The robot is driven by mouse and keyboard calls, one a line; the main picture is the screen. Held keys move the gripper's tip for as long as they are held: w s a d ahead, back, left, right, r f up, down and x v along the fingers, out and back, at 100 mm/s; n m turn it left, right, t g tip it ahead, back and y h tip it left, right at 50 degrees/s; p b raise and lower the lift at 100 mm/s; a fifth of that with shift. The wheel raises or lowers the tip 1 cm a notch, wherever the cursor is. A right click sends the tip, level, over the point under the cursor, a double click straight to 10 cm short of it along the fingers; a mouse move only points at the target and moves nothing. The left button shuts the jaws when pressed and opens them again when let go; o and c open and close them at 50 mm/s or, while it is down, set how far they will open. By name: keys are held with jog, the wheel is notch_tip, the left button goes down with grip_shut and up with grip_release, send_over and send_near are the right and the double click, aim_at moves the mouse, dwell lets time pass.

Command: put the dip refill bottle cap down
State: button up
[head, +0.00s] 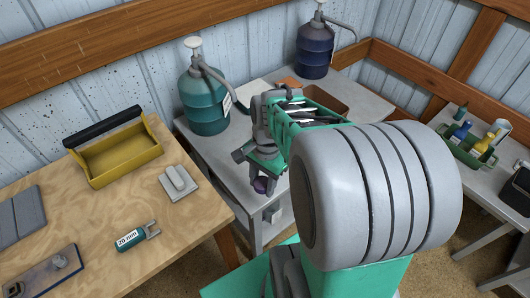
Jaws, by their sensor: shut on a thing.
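My gripper (263,172) is near the front edge of the grey table (215,150), pointing down. It is shut on a small dark purple round thing, which I take to be the bottle cap (261,186). The cap shows just below the fingers; I cannot tell whether it touches the tabletop. My arm hides much of the table's right part. A teal pump bottle (203,105) stands upright at the table's back left. A dark blue pump bottle (315,52) stands upright at the back right. I cannot tell which is the dip refill bottle.
A wooden table (155,210) at left holds a yellow tote (120,155), a pale block (178,182) and a green 20 mm tool (132,238). A green caddy (470,145) with bottles stands at right. The grey table's front left looks clear.

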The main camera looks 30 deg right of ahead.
jog(key=w+f, duration=0.2)
jog(key=w, duration=0.1)
jog(key=w+d+f, duration=0.1)
jog(key=w+f, duration=0.2)
jog(key=w+d+f+p, duration=0.1)
jog(key=w+f, duration=0.1)
jog(key=w, duration=0.1)
jog(key=shift+f, duration=0.4)
notch_tip(320, 180, down, 3)
jog(key=shift+w+r, duration=0.15)
jog(key=shift+r, duration=0.05)
jog(key=shift+f, duration=0.45)
jog(key=o, duration=1.4)
jog(key=shift+d, duration=0.1)
jog(key=shift+c, duration=0.2)
